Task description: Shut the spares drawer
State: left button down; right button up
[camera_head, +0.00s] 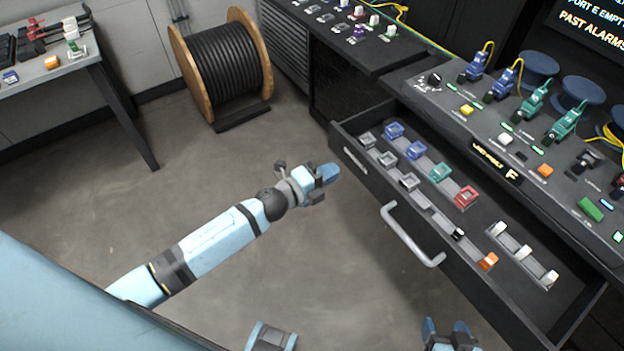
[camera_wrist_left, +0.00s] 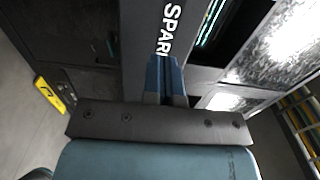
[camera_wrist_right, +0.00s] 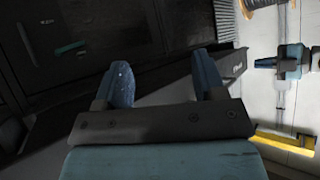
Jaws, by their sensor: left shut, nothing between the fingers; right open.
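The spares drawer (camera_head: 375,212) stands open below the console, with its grey bar handle (camera_head: 412,238) on the front. It holds rows of small connectors and caps. My left gripper (camera_head: 330,172) is shut and empty, close to the drawer front near its far left end. In the left wrist view the shut fingers (camera_wrist_left: 165,78) point at the drawer front (camera_wrist_left: 150,30) by its printed label; whether they touch it I cannot tell. My right gripper (camera_head: 447,332) is open and empty near the bottom edge, in front of the drawer's near part. Its spread fingers (camera_wrist_right: 165,85) also show in the right wrist view.
The console (camera_head: 500,130) with plugged connectors sits above the drawer. A cable reel (camera_head: 220,70) stands on the floor at the back left. A side table (camera_head: 45,70) with tools is at the far left. The floor before the drawer is clear except for my arms.

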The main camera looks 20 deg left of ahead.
aim_at(353, 160)
pick_arm(q)
jog(key=x, duration=0.4)
jog(key=shift+w+d, duration=0.15)
jog(key=shift+w, duration=0.1)
pick_arm(e)
jog(key=shift+w+d+r, duration=0.15)
jog(key=shift+w+d, duration=0.05)
jog(key=shift+d, duration=0.15)
jog(key=shift+a, duration=0.2)
pick_arm(q)
jog(key=shift+w, duration=0.15)
pick_arm(e)
jog(key=shift+s, duration=0.15)
